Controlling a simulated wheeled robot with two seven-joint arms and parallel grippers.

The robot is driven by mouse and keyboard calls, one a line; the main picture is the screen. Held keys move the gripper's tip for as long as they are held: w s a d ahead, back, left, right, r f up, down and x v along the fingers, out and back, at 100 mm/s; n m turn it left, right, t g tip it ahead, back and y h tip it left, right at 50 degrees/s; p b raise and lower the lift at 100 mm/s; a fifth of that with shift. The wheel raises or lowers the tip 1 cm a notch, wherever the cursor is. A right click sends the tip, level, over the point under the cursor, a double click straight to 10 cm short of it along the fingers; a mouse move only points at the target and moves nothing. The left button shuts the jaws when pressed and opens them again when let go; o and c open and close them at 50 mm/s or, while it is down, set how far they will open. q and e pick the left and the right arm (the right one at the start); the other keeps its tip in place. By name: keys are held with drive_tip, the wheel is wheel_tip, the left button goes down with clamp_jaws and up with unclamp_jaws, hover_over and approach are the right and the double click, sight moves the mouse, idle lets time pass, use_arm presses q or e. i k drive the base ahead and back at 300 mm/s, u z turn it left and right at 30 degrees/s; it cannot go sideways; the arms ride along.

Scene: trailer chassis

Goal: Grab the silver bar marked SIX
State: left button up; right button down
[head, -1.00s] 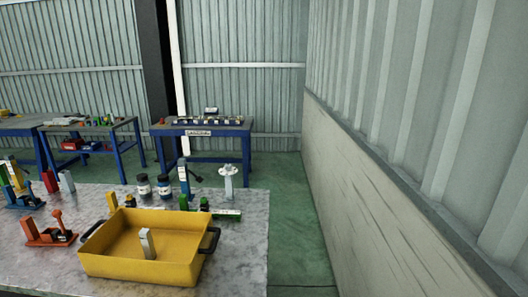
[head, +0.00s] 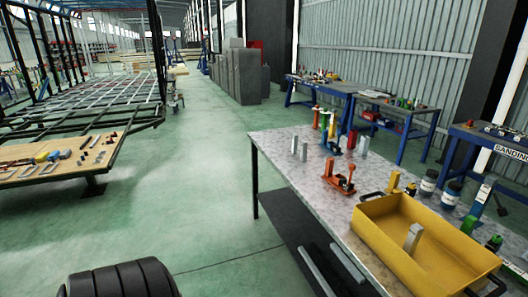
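Several silver bars are in view, and no marking on them is legible, so I cannot tell which one says SIX. One silver bar (head: 412,238) stands tilted inside the yellow tray (head: 464,262) on the near table. Two small silver bars (head: 304,152) stand upright toward the table's far left end. Another silver bar (head: 364,146) stands behind the orange clamp. Two long silver bars (head: 348,263) lie on the dark shelf under the table. Neither of my grippers is in view.
The grey-topped table (head: 290,175) also holds an orange clamp (head: 342,180), coloured blocks and dark jars (head: 428,184). A wooden table (head: 70,160) with small parts stands left, before a trailer frame (head: 90,100). A black ribbed round object (head: 120,281) is at bottom left. Green floor between is clear.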

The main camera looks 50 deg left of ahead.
sight(304, 150)
drive_tip(key=u, duration=2)
drive_tip(key=i, duration=1.65)
drive_tip(key=z, duration=2.05)
